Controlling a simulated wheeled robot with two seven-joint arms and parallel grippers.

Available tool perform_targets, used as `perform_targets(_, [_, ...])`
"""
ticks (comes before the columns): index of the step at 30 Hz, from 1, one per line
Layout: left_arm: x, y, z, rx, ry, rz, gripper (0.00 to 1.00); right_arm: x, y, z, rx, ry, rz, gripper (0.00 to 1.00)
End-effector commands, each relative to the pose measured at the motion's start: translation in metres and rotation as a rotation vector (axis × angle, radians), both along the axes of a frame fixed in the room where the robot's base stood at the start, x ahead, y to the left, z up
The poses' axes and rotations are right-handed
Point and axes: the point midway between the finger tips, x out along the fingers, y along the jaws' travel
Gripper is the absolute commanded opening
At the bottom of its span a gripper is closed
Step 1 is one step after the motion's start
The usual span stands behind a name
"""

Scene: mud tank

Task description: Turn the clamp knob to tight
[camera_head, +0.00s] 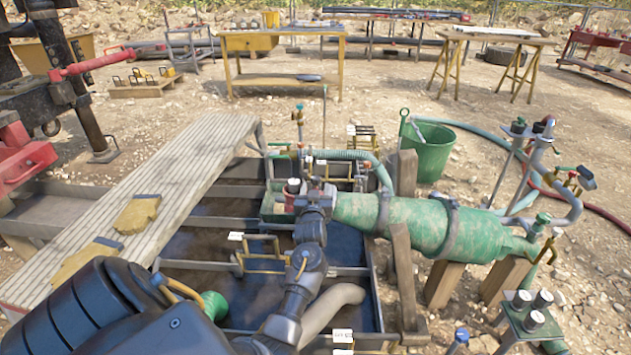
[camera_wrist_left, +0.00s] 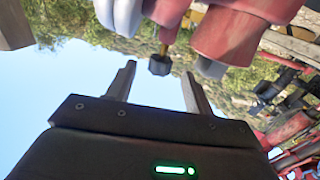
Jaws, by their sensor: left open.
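The clamp knob (camera_wrist_left: 160,65) is small, dark and faceted on a brass-coloured stem in the left wrist view. It hangs below red rounded parts (camera_wrist_left: 230,38). My left gripper (camera_wrist_left: 158,72) is open, with one finger on each side of the knob and a visible gap to each; I see no contact. The knob cannot be made out there, behind my gripper and the fittings. My right gripper is not in view.
A ribbed walkway (camera_head: 190,175) with yellow pieces on it runs along the left of the dark tank. Wooden posts (camera_head: 403,265) stand right of my forearm. A green bucket (camera_head: 432,150) and hoses lie behind the cylinder. Valves (camera_head: 525,305) stand at the lower right.

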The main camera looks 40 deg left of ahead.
Motion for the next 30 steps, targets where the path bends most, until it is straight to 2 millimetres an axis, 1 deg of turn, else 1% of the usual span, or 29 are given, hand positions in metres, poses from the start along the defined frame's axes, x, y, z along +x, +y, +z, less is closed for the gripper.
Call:
perform_targets(1, [-0.009,-0.007,0.001,-0.002,0.001,0.000,0.52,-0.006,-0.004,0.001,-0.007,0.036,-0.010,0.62])
perform_targets(5, [-0.027,-0.021,0.002,-0.001,-0.001,0.001,0.52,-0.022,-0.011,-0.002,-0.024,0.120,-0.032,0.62])
perform_targets(11, [-0.043,-0.034,0.001,0.000,-0.001,0.001,0.52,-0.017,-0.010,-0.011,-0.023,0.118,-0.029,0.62])
perform_targets(15, [-0.045,-0.036,0.001,0.001,-0.001,0.002,0.52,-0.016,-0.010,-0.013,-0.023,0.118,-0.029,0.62])
perform_targets(30, [-0.045,-0.036,0.000,-0.001,-0.002,0.001,0.52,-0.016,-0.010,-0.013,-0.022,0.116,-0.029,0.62])
